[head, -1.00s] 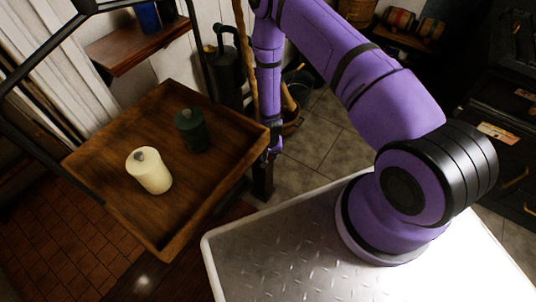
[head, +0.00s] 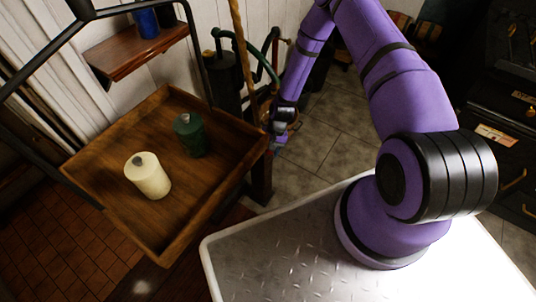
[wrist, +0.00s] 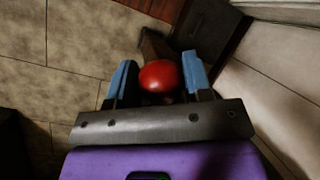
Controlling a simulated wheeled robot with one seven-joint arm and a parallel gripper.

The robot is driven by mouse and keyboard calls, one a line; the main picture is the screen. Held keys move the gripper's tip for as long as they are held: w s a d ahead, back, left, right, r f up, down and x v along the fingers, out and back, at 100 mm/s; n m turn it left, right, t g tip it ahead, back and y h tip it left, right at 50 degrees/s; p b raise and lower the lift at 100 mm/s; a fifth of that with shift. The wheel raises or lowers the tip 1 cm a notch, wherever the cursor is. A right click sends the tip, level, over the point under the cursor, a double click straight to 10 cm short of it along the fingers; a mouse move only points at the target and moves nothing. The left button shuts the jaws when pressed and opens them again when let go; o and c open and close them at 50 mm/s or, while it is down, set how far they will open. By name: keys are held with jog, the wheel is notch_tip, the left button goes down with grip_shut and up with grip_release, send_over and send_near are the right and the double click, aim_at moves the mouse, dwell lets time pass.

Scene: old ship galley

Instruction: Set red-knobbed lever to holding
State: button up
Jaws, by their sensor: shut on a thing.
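The lever's red knob (wrist: 160,76) is a round ball in the middle of the wrist view. My gripper (wrist: 158,72) has a blue finger on each side of it and is shut on it. A dark brown piece (wrist: 152,44) shows just beyond the knob; I cannot tell whether it is the lever's arm. In the head view my gripper (head: 278,138) is small and low beside the tray's right corner, and the knob cannot be made out there. The lever's setting and any marks for it cannot be read.
A wooden tray (head: 118,207) with a cream canister (head: 148,177) and a green canister (head: 190,137) stands left of my gripper. A dark post (head: 261,178) stands under its right corner. A dark pump-like thing (head: 222,80) is behind. Tiled floor (head: 325,135) lies open to the right.

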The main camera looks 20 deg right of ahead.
jog(key=shift+w+d+r+g+y, duration=0.6)
jog(key=shift+d+r+y, duration=0.1)
jog(key=shift+y, duration=0.2)
jog(key=shift+w+d+r+g+y, duration=0.3)
jog(key=shift+d+g+y, duration=0.1)
jog(key=shift+y, duration=0.2)
jog(key=shift+w+d+r+g+y, duration=0.2)
jog(key=shift+d+r+g+y, duration=0.15)
jog(key=shift+y, duration=0.25)
jog(key=shift+w+d+r+g+y, duration=0.25)
jog(key=shift+w+d+g+y, duration=0.25)
jog(key=shift+d+g+y, duration=0.3)
jog(key=shift+w+d+r+g+y, duration=0.1)
jog(key=shift+w+d+g+y, duration=0.25)
jog(key=shift+y, duration=0.25)
jog(key=shift+w+d+r+g+y, duration=0.1)
jog(key=shift+w+d+g+y, duration=0.1)
jog(key=shift+d+y, duration=0.35)
jog(key=o, duration=1.2)
jog(key=shift+f, duration=0.1)
jog(key=shift+o, duration=0.2)
